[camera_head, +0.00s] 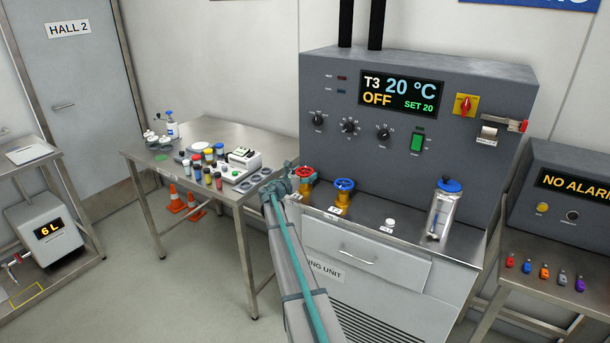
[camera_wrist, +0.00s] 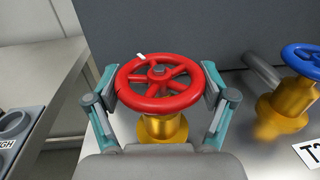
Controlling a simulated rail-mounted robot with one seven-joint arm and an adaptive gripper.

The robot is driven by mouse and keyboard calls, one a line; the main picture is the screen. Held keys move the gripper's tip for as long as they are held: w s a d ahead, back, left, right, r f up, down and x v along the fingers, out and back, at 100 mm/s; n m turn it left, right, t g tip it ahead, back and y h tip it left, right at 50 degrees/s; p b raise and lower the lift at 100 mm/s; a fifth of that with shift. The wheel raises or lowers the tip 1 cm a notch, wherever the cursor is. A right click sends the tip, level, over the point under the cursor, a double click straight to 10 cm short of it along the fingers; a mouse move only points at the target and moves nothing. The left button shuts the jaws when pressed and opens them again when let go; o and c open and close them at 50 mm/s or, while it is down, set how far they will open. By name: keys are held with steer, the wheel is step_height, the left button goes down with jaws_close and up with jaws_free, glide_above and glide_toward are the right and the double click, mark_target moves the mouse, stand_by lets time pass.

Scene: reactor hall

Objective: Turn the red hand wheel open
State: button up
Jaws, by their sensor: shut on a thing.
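The red hand wheel (camera_wrist: 159,82) sits level on a brass valve body (camera_wrist: 162,128) in the wrist view, with a small white mark on its far left rim. In the head view the wheel (camera_head: 305,172) is at the left end of the unit's steel top, partly hidden by my arm. My gripper (camera_wrist: 160,88) has one finger on each side of the wheel and is shut on its rim. In the head view my gripper (camera_head: 291,180) is small and its fingers are hard to make out.
A blue hand wheel (camera_head: 344,185) on a brass valve stands just right of the red one. A clear jar with a blue lid (camera_head: 442,208) stands farther right. The grey control panel (camera_head: 425,145) rises behind. A steel table (camera_head: 240,137) with a rack and small bottles is at left.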

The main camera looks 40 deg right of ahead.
steer(key=shift+s+t, duration=0.1)
steer(key=shift+t, duration=0.2)
steer(key=n+t+y+b, duration=0.1)
steer(key=t+b, duration=0.1)
steer(key=n+t+y+b, duration=0.1)
steer(key=n+b, duration=0.1)
steer(key=n+t+b, duration=0.1)
steer(key=t+b, duration=0.1)
steer(key=shift+s+f+t+y, duration=0.1)
steer(key=shift+f+t+y, duration=0.2)
steer(key=shift+f+y, duration=0.1)
steer(key=n+t+y+b, duration=0.1)
steer(key=n+t+b, duration=0.1)
steer(key=shift+r+y+b, duration=0.1)
steer(key=shift+y+b, duration=0.25)
steer(key=shift+y, duration=0.05)
steer(key=shift+w+r+n+t+y+b, duration=0.2)
steer(key=shift+n+t+y+b, duration=0.6)
steer(key=shift+y, duration=0.1)
steer(key=shift+r+n+t+y+b, duration=0.15)
steer(key=shift+n+t+y+b, duration=1.35)
steer(key=shift+y+b, duration=0.8)
steer(key=o, duration=1)
